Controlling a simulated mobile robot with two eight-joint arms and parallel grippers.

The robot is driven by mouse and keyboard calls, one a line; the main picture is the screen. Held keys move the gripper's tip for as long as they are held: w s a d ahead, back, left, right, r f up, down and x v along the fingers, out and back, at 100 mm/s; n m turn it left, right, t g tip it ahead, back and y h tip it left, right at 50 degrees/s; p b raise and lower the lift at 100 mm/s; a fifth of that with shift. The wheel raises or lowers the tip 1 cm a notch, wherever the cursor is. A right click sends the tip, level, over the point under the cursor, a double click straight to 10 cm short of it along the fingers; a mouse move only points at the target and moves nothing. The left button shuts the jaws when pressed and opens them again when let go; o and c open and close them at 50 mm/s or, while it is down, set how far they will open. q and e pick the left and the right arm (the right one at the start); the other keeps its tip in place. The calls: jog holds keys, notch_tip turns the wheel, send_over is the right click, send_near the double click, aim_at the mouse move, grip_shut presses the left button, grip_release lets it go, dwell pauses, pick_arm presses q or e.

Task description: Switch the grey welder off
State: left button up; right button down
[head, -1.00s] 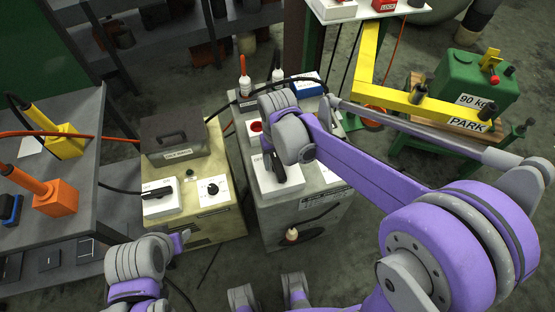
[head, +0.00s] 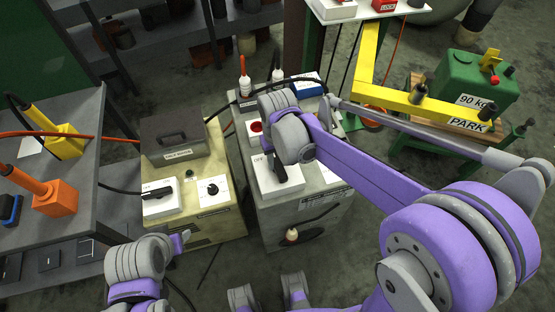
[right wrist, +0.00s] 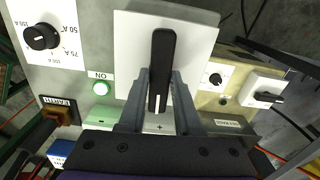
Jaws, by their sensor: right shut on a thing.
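The grey welder (head: 272,225) stands at the middle of the head view, with a white switch plate (head: 290,185) on top. In the right wrist view, a black switch handle (right wrist: 161,50) with a white line lies across the plate (right wrist: 196,45). My right gripper (right wrist: 160,88) has its fingers on both sides of the handle and is shut on it. In the head view, the right gripper (head: 278,168) partly hides the plate.
A beige welder (head: 215,222) with its own switch and dial stands close on the left. A grey table (head: 90,200) with orange and yellow holders is farther left. A yellow arm (head: 395,97) and green weight (head: 470,80) stand at right.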

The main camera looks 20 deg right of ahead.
jog(key=n, duration=0.8)
jog(key=shift+b, duration=0.4)
jog(key=n, duration=0.5)
jog(key=shift+n, duration=2.1)
jog(key=c, duration=0.6)
grip_release()
